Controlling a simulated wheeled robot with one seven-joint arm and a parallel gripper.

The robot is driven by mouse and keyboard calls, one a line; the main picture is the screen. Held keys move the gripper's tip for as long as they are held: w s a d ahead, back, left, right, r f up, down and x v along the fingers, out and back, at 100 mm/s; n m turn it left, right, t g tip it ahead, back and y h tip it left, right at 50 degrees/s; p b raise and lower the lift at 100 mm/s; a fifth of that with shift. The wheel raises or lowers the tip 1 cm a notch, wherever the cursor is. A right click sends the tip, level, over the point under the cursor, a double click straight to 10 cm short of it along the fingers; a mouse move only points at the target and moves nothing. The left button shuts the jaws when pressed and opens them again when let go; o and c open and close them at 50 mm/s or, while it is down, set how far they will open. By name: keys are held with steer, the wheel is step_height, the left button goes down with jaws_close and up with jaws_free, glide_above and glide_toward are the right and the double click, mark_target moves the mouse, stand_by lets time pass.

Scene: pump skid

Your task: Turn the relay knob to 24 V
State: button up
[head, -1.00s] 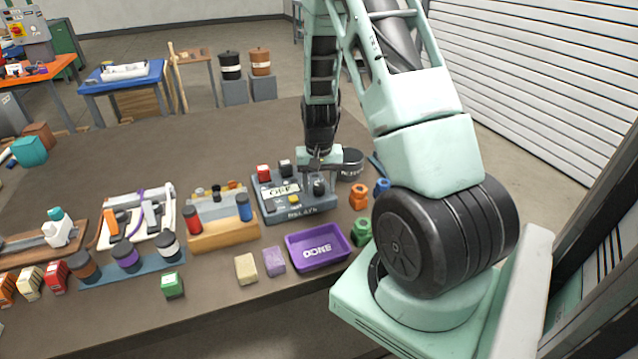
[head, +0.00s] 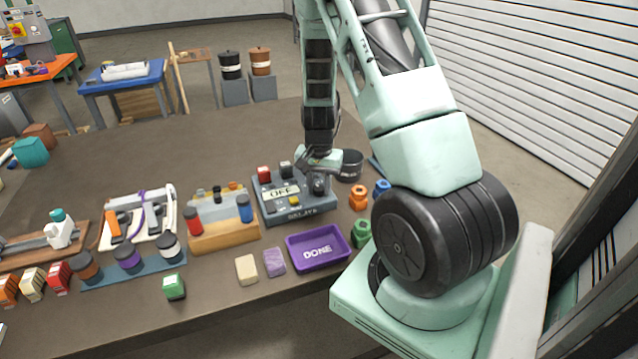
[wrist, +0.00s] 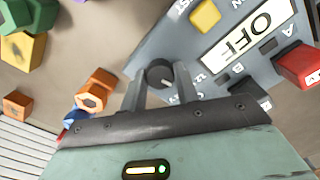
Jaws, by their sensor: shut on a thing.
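The grey relay box (head: 296,214) stands on the table and bears a knob, a display and coloured buttons. The dark round relay knob (wrist: 160,74) shows in the wrist view, with a pale mark on its near side. My gripper (wrist: 162,82) is shut on the knob, one finger on each side. In the head view my gripper (head: 318,185) is over the right end of the box and covers most of the knob. The display (wrist: 240,36) reads OFF. A "12" label is printed beside the knob; a 24 label cannot be made out.
A red button (wrist: 300,66) and a yellow button (wrist: 205,15) are on the box. Orange (head: 358,196) and green (head: 361,232) nuts stand to its right. A purple DONE tray (head: 290,252) is in front, a dark round container (head: 350,165) behind right.

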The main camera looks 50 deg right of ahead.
mark_target(319, 187)
steer(key=m+p, duration=0.1)
steer(key=m, duration=0.3)
steer(key=shift+r+m, duration=0.1)
steer(key=shift+m, duration=0.2)
steer(key=shift+m+p, duration=0.55)
steer(key=shift+m, duration=1.25)
steer(key=o, duration=1)
steer(key=shift+c, duration=0.2)
step_height(319, 187, up, 17)
steer(key=p, duration=0.1)
steer(key=shift+r, duration=0.15)
